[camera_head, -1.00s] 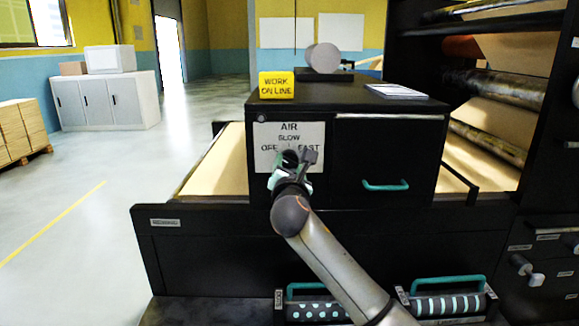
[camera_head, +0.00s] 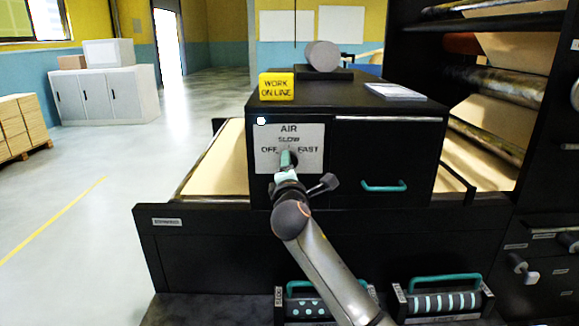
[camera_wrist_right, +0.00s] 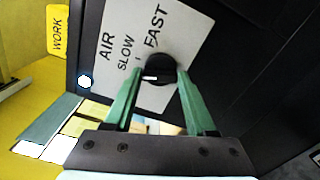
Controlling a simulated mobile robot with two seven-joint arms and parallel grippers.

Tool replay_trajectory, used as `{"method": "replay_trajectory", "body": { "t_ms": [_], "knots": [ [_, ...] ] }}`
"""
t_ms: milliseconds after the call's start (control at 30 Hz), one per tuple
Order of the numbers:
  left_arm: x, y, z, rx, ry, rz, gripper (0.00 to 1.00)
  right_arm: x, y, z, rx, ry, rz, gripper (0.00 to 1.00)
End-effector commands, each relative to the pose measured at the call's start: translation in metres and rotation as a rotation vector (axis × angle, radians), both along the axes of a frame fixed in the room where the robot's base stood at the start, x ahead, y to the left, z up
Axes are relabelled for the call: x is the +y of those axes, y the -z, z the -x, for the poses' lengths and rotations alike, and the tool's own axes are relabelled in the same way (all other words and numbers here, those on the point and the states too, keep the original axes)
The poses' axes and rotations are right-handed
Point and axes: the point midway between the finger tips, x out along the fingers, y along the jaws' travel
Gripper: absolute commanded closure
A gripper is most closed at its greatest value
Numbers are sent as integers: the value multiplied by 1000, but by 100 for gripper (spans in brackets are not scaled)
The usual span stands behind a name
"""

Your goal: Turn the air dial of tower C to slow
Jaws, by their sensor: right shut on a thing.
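The air dial (camera_wrist_right: 163,66) is a dark round knob on a pale plate (camera_head: 312,133) marked AIR, OFF, SLOW and FAST. The plate is on the front of a black cabinet (camera_head: 346,103). My right gripper (camera_head: 287,158) reaches the dial from the front and hides most of it in the head view. In the right wrist view its green fingers (camera_wrist_right: 159,76) are on either side of the knob, shut on it. The knob's white mark points roughly towards SLOW, seemingly a little to the OFF side. OFF is hidden there. I cannot read any tower letter. My left gripper is not in view.
A small round lamp (camera_head: 261,121) at the plate's upper left corner shows white. A teal handle (camera_head: 384,187) sticks out to the right of the plate.

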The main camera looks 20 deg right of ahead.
Motion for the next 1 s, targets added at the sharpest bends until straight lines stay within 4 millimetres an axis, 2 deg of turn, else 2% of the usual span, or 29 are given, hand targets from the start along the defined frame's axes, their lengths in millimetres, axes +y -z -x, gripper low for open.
{"method": "replay_trajectory", "body": {
  "t_ms": [400,1000],
  "knots": [
    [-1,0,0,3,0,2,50,0,2,0,-67,0,-243,99],
    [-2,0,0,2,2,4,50,0,1,0,-84,0,-300,99]
  ]
}}
